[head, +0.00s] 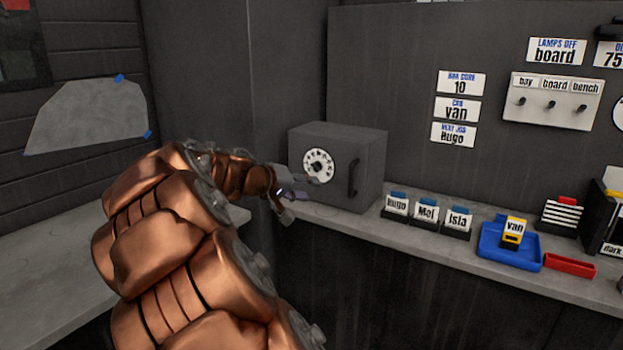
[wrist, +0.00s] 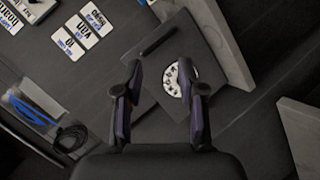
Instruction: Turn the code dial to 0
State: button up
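The code dial (head: 318,164) is a white disc with dark marks and a black centre knob, on the front of a dark grey safe (head: 362,145). The number it points to is too small to read. My gripper (head: 299,197) is in front of the safe, at the dial's lower left in the head view, with its fingers apart. In the wrist view the gripper (wrist: 160,85) is open and empty. The dial (wrist: 178,80) shows there partly behind the right finger, on the safe (wrist: 160,58). I see no contact between fingers and dial.
The safe's black handle (head: 353,177) is right of the dial. The safe stands on a grey counter (head: 350,221). Name card holders (head: 426,213), a blue tray (head: 492,255) and a red tray (head: 570,266) lie to its right. Wall signs include "BAY CODE 10" (head: 461,83).

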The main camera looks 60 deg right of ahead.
jog(key=w+d+f+h+b, duration=0.1)
jog(key=w+d+h+b, duration=0.2)
jog(key=w+d, duration=0.5)
jog(key=n+t+h+b, duration=0.2)
jog(key=n+t, duration=0.1)
jog(key=t, duration=0.1)
send_near(313, 168)
jog(key=d, duration=0.3)
jog(key=shift+g, duration=0.3)
jog(key=shift+w+d+f+p, duration=0.1)
jog(key=shift+w+d+p, duration=0.1)
jog(key=shift+d, duration=0.9)
jog(key=shift+w+d+p, duration=0.1)
jog(key=shift+d+p, duration=0.15)
jog(key=shift+d, duration=0.85)
jog(key=shift+w+d+p, duration=0.15)
jog(key=shift+d+p, duration=0.05)
jog(key=shift+d, duration=0.9)
grip_shut()
